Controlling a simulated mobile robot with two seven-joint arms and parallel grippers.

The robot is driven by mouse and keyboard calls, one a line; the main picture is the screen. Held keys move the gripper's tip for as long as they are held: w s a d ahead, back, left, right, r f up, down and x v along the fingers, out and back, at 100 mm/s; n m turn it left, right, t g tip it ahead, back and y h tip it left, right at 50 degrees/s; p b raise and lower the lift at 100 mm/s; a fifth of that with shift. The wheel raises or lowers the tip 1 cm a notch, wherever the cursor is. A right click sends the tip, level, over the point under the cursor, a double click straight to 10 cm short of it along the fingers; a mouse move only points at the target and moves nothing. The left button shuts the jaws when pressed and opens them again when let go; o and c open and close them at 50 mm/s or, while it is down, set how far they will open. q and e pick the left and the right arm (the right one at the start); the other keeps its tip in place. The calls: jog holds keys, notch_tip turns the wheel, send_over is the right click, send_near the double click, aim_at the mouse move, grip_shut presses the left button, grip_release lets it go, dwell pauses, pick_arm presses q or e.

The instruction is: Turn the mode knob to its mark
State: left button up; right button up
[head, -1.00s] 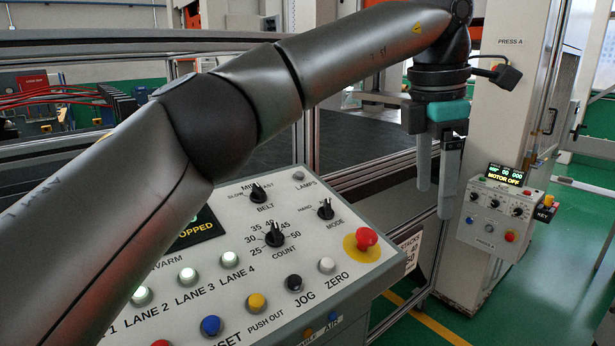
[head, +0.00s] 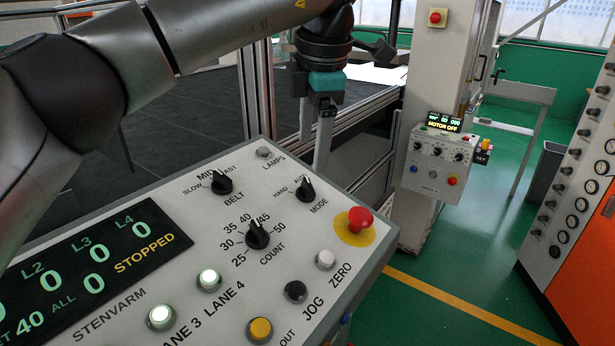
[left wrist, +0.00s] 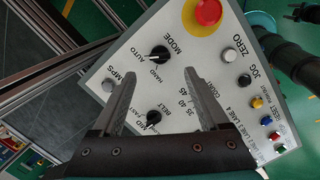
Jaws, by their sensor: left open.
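The mode knob (head: 305,190) is a black pointer knob at the upper right of the sloping console, between HAND and AUTO labels and the word MODE. Its pointer looks turned up, near AUTO; the exact setting is hard to tell. It also shows in the left wrist view (left wrist: 159,53), beyond the fingertips and apart from them. My left gripper (head: 316,155) hangs fingers down just behind the knob in the picture. In the left wrist view my left gripper (left wrist: 161,77) is open, with nothing between its fingers. My right gripper is not in view.
The belt knob (head: 221,183), count knob (head: 257,235) and red stop button (head: 360,219) sit close around the mode knob. The console display (head: 95,265) reads STOPPED. A press panel (head: 436,165) stands behind at right, with an orange cabinet (head: 585,250) farther right.

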aim_at(308, 184)
pick_arm(q)
jog(key=p+x, duration=0.1)
jog(key=x, duration=0.7)
grip_shut()
dwell(0.5)
